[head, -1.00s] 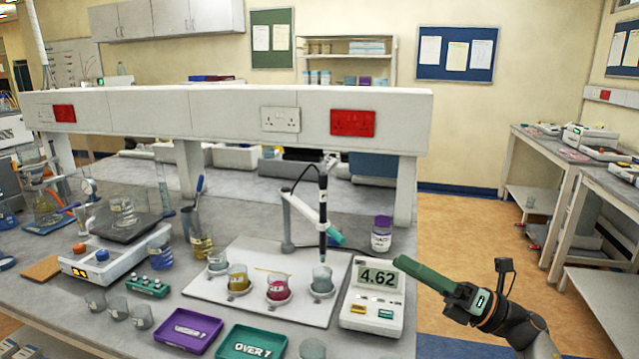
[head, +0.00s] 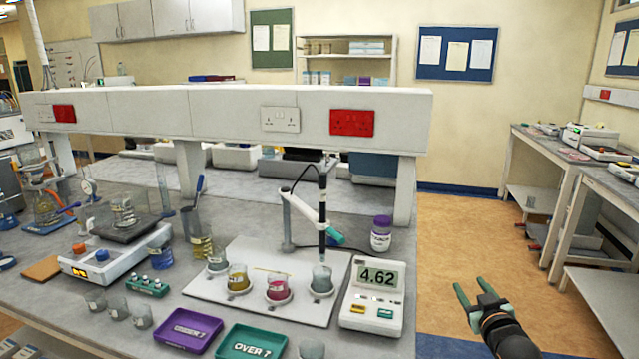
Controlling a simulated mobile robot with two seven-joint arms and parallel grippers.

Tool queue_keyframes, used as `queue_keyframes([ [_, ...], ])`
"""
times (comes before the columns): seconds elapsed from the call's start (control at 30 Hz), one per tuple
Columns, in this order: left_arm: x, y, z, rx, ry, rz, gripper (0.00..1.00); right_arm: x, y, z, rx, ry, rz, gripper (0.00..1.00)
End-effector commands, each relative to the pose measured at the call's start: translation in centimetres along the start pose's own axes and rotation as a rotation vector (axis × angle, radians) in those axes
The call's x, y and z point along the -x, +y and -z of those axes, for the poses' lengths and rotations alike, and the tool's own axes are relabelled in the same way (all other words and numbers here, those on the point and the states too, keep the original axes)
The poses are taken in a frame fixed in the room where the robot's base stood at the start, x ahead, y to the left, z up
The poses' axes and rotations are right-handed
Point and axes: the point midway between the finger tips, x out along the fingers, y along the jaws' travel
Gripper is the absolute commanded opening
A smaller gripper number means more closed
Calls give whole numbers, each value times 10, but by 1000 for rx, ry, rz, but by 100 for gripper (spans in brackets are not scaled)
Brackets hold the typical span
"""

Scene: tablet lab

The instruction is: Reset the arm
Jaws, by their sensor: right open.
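My right gripper (head: 476,294) is at the lower right in the head view, over the floor to the right of the bench (head: 130,320). Its green fingers are spread apart with nothing between them. It is apart from the bench and the pH meter (head: 372,298), which reads 4.62. My left arm and gripper are not in view.
Beakers of yellow (head: 238,280), red (head: 277,291) and grey-blue (head: 322,281) liquid stand on a white board, a probe (head: 323,210) over the grey-blue one. Purple (head: 188,332) and green (head: 251,345) trays lie in front. A side bench (head: 560,150) stands right; floor between is clear.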

Motion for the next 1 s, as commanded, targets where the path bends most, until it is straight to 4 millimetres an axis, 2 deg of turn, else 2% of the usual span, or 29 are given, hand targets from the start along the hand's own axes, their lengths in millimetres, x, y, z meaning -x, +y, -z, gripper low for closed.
queue_keyframes([
  [0.03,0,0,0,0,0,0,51,10,-16,-21,-1,-24,23,55],
  [0.17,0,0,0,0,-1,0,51,39,-54,-71,-8,-88,82,55],
  [0.27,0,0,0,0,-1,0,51,72,-86,-114,-21,-150,134,55],
  [0.37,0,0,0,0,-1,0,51,115,-120,-157,-43,-219,189,55],
  [0.5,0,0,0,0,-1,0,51,186,-162,-208,-84,-321,260,55],
  [0.63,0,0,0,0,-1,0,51,253,-192,-242,-129,-414,312,55],
  [0.7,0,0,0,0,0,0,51,286,-204,-254,-154,-458,333,55],
  [0.8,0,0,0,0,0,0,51,324,-216,-265,-182,-510,354,55],
  [0.9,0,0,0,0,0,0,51,349,-223,-270,-202,-543,366,55],
  [1.0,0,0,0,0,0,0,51,360,-226,-272,-211,-559,371,55],
])
